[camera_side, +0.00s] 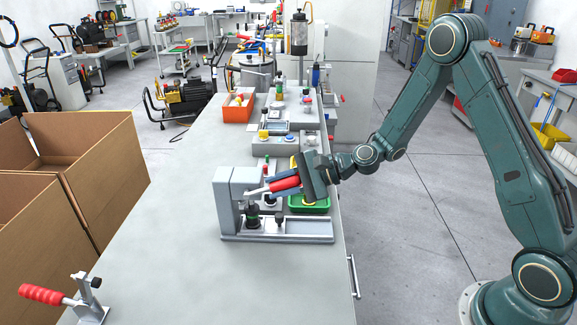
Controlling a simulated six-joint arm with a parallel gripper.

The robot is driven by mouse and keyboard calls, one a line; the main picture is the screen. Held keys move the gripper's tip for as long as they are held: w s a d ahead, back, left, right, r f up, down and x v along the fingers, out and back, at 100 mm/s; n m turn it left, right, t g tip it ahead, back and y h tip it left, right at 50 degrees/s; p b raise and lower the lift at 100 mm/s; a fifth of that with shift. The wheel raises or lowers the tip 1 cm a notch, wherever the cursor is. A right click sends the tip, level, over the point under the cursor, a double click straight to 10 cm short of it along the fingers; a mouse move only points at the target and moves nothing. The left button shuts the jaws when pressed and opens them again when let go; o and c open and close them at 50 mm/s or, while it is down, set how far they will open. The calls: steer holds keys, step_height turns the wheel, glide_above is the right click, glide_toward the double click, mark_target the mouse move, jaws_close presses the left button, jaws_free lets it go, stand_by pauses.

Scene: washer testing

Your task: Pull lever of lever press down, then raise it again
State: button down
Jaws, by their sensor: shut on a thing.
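The lever press (228,188) is a grey block-shaped machine on a flat base (300,230), standing on the grey bench. Its lever has a red grip (285,184) and reaches out to the right, tilted slightly up. My gripper (288,186) comes in from the right and is shut on the lever's red grip, with a finger on each side of it. A black part (253,216) stands under the press head. The far side of the lever and its pivot are partly hidden.
A green tray (322,207) with yellow contents sits just behind my gripper. Grey test devices (290,145) and an orange bin (238,106) stand farther back. A red-handled toggle clamp (62,296) is at the front left. Cardboard boxes (105,180) stand left. The bench's front middle is clear.

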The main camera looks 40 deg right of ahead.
steer(key=c, duration=1.2)
jaws_free()
steer(key=shift+d, duration=0.1)
steer(key=shift+v, duration=6.85)
steer(key=shift+f, duration=0.1)
steer(key=c, duration=0.8)
steer(key=shift+d+f+m, duration=0.1)
steer(key=shift+f+m, duration=0.15)
steer(key=shift+m, duration=0.05)
jaws_close()
steer(key=s+d+f+m+t+y, duration=0.1)
steer(key=d+f+m+y, duration=0.1)
steer(key=f+m, duration=0.6)
steer(key=shift+d, duration=0.7)
